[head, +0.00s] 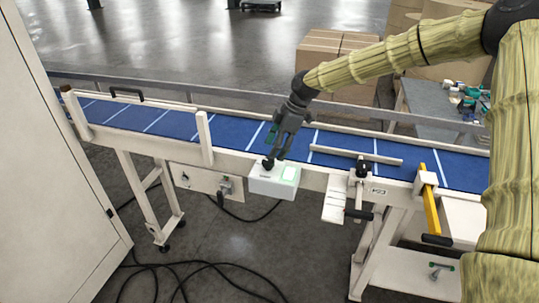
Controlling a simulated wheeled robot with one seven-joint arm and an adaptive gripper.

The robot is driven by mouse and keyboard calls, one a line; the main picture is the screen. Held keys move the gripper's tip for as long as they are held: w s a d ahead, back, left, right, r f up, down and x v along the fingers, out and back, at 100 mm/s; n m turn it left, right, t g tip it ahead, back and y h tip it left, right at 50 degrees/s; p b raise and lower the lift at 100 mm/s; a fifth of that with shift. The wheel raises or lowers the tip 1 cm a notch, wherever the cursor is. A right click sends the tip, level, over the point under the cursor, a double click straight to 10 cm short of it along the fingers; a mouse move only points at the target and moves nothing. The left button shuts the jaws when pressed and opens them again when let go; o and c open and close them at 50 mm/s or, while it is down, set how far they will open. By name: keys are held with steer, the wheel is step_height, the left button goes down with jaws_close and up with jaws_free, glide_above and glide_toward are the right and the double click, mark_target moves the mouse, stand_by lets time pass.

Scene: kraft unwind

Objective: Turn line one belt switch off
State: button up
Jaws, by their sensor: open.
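A white switch box (272,184) is fixed to the near side of the conveyor. My gripper (275,154) is open and points down from above the belt. Its fingertips are right at the black knob. I cannot tell whether they touch it. The fingers partly cover the knob, and the knob's exact angle is too small to read.
The conveyor's blue belt (232,131) with white stripes runs across the view. A control plate (200,180) is left of the box, a clamp (360,178) and yellow lever (431,210) right. A tall cabinet (50,170) stands left. Cables lie on the floor.

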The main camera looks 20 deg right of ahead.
mark_target(269, 160)
steer(key=shift+p+x, duration=0.4)
steer(key=shift+x, duration=0.55)
steer(key=shift+s+a+f+p, duration=0.3)
steer(key=shift+a+f, duration=0.15)
steer(key=shift+f, duration=0.1)
steer(key=shift+w+a+f, duration=0.1)
steer(key=shift+w+f, duration=0.05)
steer(key=shift+f, duration=0.25)
steer(key=shift+w+a+f, duration=0.15)
steer(key=shift+w+f, duration=0.05)
steer(key=shift+f, duration=0.2)
steer(key=shift+s, duration=0.15)
steer(key=c, duration=1)
